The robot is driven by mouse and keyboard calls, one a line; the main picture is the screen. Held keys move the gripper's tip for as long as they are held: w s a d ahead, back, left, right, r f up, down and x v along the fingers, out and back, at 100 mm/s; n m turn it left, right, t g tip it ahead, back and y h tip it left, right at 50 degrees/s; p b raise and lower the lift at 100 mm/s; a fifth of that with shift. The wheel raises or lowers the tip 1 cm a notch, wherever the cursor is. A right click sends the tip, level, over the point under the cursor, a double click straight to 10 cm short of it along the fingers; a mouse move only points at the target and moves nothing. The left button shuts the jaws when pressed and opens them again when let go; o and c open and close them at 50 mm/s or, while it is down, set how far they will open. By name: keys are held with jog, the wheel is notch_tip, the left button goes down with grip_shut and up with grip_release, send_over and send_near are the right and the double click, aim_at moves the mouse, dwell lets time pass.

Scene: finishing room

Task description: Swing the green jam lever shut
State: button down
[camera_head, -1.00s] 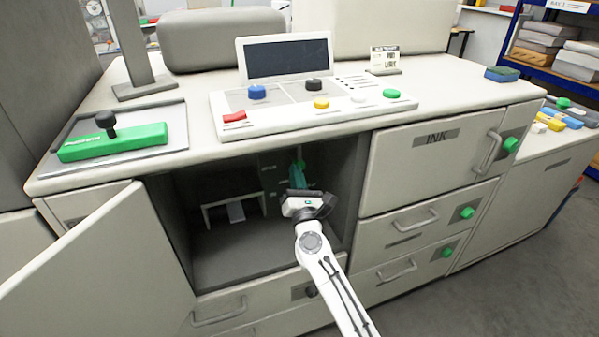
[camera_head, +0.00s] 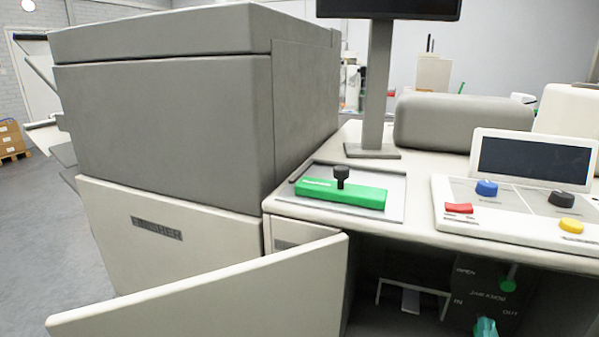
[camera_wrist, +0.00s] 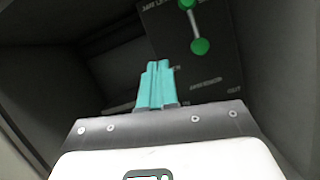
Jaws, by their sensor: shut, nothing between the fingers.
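The green jam lever (camera_wrist: 194,25) is on a dark panel (camera_wrist: 215,68) inside the open cabinet bay. In the wrist view it slants from its pivot at the top edge down to a round knob. In the head view its knob (camera_head: 508,285) shows at the lower right. My gripper (camera_wrist: 157,66) has teal fingers, pressed together and empty. The fingertips appear below and left of the knob, with a gap in the picture; depth is hard to tell. In the head view only the teal fingers (camera_head: 485,325) show at the bottom edge.
The bay's white door (camera_head: 215,300) stands open at the lower left. A white bracket (camera_head: 411,298) is inside the bay. A green bar with a black knob (camera_head: 345,193) lies on the worktop beside the control panel (camera_head: 500,222). A grey finisher (camera_head: 165,110) stands left.

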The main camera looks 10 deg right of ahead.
jog(key=w+a+n+t+y+p, duration=0.2)
jog(key=a+n+y, duration=0.9)
jog(key=n, duration=0.6)
jog(key=s+a+f+n+g+y+p, duration=0.2)
jog(key=s+a+f+n+g+y, duration=0.35)
jog(key=n, duration=0.65)
jog(key=s+f+n+g+h+p, duration=0.1)
jog(key=s+f+n+g+h, duration=0.1)
jog(key=s+n+g, duration=0.4)
jog(key=s+f+n+g+h+p, duration=0.1)
jog(key=s+f+n+g, duration=0.2)
jog(key=s+n+g, duration=0.4)
jog(key=s+n, duration=0.3)
jog(key=s, duration=0.4)
jog(key=shift+s+f+h+p, duration=0.25)
jog(key=shift+f+h+p, duration=0.05)
jog(key=shift+f+h, duration=0.05)
